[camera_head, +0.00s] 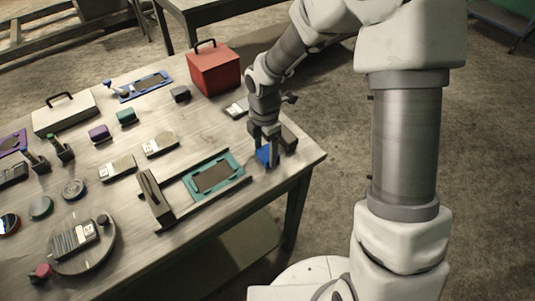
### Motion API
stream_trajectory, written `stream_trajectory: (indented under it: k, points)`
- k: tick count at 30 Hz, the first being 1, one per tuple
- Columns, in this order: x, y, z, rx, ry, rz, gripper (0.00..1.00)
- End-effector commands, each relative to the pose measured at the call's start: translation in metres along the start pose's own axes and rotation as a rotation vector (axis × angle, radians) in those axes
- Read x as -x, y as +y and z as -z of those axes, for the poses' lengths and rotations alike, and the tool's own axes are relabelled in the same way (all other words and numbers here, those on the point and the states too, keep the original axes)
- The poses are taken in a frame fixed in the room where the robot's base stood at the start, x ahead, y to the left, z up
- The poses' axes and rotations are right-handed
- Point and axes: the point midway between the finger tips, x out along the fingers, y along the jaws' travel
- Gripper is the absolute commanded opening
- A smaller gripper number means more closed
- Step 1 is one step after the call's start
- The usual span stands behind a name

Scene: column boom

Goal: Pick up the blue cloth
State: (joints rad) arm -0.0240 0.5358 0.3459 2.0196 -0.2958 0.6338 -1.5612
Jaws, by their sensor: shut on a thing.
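The blue cloth (264,156) is a small bright blue patch near the right corner of the workbench. My gripper (266,148) points down over it and is shut on it. The fingers and wrist hide part of the cloth. It is at or very near the bench top; I cannot tell whether it is clear of the surface.
A teal-framed pad (213,178) between dark rails lies left of my gripper, and a dark brown block (288,138) is close on its right. A red toolbox (214,71) stands behind. Several small items cover the bench's left side. The bench edge is close on the right.

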Motion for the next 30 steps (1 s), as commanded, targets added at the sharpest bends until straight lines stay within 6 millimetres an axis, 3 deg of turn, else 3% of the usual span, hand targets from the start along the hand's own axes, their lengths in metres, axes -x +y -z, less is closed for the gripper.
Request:
stream_trajectory:
  k: [1, 3, 14, 21, 30]
  points:
    - [0.0, 0.0, 0.0, 0.0, 0.0, 0.0, 0.33]
    - [0.0, 0.0, 0.0, 0.0, 0.0, 0.0, 0.22]
    - [0.007, 0.001, 0.0, 0.0, -0.001, -0.002, 0.22]
    - [0.046, 0.001, -0.001, -0.001, -0.002, -0.005, 0.22]
    - [0.083, -0.064, -0.021, -0.006, -0.004, -0.002, 0.22]
